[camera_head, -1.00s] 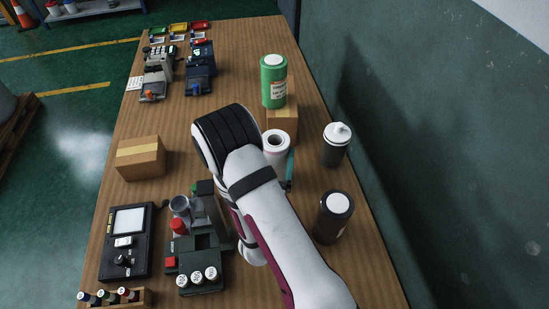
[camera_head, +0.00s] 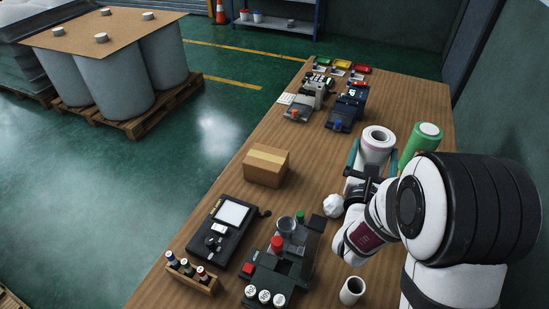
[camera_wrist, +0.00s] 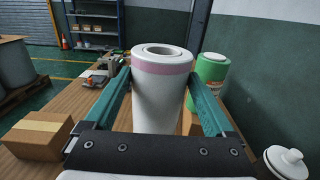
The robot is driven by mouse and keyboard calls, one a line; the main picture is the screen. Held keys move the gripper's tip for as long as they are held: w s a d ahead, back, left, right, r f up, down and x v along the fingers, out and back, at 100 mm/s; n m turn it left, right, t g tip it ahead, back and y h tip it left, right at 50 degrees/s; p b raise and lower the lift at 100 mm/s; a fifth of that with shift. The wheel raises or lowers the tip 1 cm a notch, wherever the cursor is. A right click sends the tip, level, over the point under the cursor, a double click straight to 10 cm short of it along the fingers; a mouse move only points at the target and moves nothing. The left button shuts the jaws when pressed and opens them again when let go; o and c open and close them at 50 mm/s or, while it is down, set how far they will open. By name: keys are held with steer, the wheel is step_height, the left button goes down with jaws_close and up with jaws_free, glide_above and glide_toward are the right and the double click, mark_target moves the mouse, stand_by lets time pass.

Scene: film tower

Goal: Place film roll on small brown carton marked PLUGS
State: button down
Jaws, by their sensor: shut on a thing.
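The film roll (camera_head: 377,140) is white with a pinkish band near its top and a hollow core. It is upright between the teal fingers of my gripper (camera_head: 373,153), which is shut on it. The wrist view also shows the roll (camera_wrist: 160,105) between both fingers. A small brown carton (camera_head: 267,167) with a tan tape strip sits at the table's left edge. It shows at lower left in the wrist view (camera_wrist: 38,136), left of the gripper. No PLUGS marking is readable.
The green cylinder (camera_head: 420,142) stands close right of the roll. A crumpled white ball (camera_head: 333,204), a light-box device (camera_head: 224,234) and a bottle holder (camera_head: 192,275) lie nearer. Machines (camera_head: 345,110) stand at the back. Bare tabletop surrounds the left carton.

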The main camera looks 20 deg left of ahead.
steer(key=w+a+r+n+g+y, duration=0.3)
steer(key=a+r+n+g+y, duration=0.1)
steer(key=a+n+y, duration=0.3)
steer(key=w+a+r+n+g+y, duration=0.3)
steer(key=w+a+n+g+y, duration=0.1)
steer(key=a+y, duration=0.45)
steer(key=a+f+g, duration=0.1)
steer(key=a+f, duration=1)
steer(key=shift+s+a+n, duration=0.35)
steer(key=shift+a+n, duration=0.05)
steer(key=shift+f, duration=0.25)
jaws_free()
